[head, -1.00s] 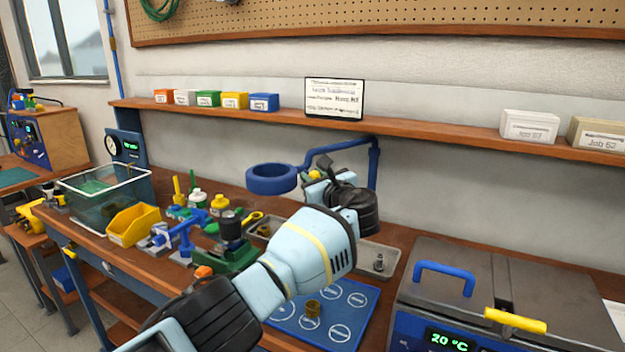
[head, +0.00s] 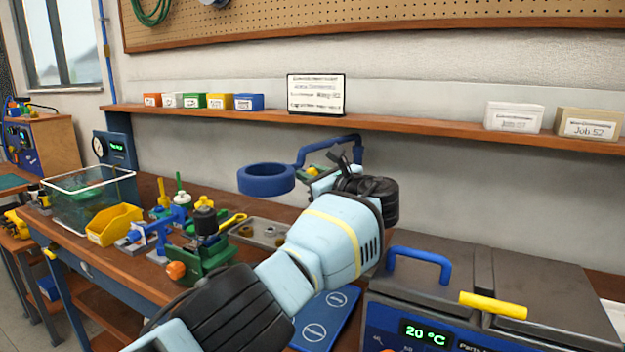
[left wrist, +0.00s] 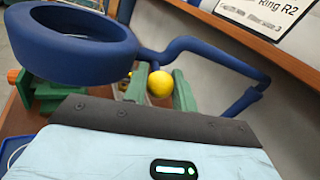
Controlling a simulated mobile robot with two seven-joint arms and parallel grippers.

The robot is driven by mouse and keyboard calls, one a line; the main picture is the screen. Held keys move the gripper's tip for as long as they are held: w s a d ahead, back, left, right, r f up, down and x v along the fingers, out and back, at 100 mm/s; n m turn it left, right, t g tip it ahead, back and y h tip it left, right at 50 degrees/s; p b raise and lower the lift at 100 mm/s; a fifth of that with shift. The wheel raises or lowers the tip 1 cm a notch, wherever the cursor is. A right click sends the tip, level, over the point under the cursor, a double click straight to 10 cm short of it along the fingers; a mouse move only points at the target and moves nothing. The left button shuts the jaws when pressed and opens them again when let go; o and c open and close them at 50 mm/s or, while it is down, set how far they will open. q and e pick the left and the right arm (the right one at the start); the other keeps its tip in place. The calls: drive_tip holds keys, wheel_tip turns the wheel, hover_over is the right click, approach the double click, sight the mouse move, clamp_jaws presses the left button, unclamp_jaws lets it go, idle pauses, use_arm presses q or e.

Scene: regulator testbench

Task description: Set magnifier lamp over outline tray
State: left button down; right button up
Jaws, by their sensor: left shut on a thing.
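The magnifier lamp is a blue ring (head: 266,180) on a bent blue arm with a yellow ball knob, held above the bench. In the left wrist view the ring (left wrist: 70,42) is at upper left, and the yellow knob (left wrist: 160,84) sits between my green fingers. My left gripper (head: 316,172) is shut on this knob; it also shows in the left wrist view (left wrist: 160,90). A blue tray with white circle outlines (head: 335,310) lies below, mostly hidden by my left arm. The ring appears left of and behind it in the head view. My right gripper is out of view.
A grey heater box with a blue handle (head: 420,262) stands at right. Left of my arm are a green fixture (head: 200,262), a grey parts tray (head: 245,236), a yellow bin (head: 112,226) and a clear tank (head: 90,195). A wall shelf (head: 400,124) runs behind.

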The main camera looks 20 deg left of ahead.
use_arm(q)
drive_tip(key=shift+f, duration=0.15)
drive_tip(key=c, duration=1.4)
unclamp_jaws()
drive_tip(key=shift+c, duration=0.2)
